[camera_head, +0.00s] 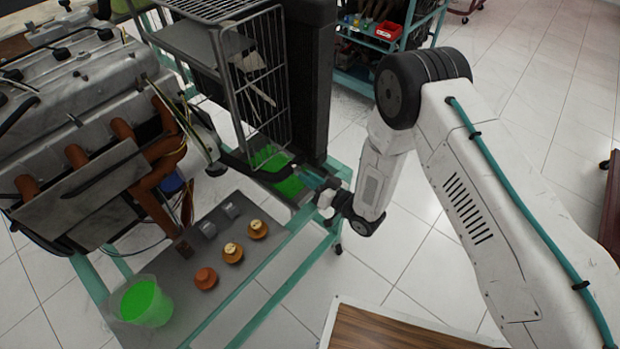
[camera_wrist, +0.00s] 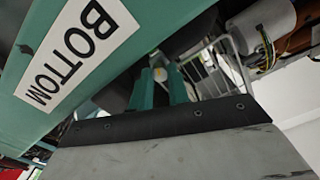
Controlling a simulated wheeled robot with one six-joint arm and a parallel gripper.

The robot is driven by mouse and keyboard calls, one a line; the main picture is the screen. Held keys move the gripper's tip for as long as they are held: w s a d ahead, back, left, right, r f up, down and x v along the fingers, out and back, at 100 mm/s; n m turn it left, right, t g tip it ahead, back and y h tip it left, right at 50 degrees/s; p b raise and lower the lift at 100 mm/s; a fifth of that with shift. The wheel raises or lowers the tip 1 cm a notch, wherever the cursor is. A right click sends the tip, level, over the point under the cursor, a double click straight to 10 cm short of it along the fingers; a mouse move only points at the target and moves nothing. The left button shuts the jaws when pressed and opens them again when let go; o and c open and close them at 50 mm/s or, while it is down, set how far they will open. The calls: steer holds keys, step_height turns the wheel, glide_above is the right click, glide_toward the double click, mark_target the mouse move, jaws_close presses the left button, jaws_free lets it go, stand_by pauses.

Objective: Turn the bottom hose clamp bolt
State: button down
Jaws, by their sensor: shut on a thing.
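In the wrist view, the two teal fingers of my gripper (camera_wrist: 161,88) are close together on a small pale yellow bolt head (camera_wrist: 160,74). I take it for the bottom hose clamp bolt; most of the clamp is hidden. A white label reading "BOTTOM" (camera_wrist: 85,38) is on a teal beam at the left of that view. In the head view, my gripper (camera_head: 318,184) reaches low beside the foot of the black radiator (camera_head: 312,90). The bolt itself cannot be made out there.
The engine (camera_head: 85,110) with brown exhaust pipes stands at left. A tray (camera_head: 190,290) holds orange and grey caps and a bucket of green liquid (camera_head: 145,303). A wire guard (camera_head: 250,75) is close to my gripper. A wood-topped table (camera_head: 385,330) is in front; open floor lies right.

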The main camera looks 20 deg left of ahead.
steer(key=c, duration=1.3)
jaws_free()
steer(key=shift+c, duration=0.2)
steer(key=shift+d, duration=0.1)
steer(key=v, duration=0.7)
steer(key=shift+s+d, duration=0.2)
steer(key=shift+d, duration=0.1)
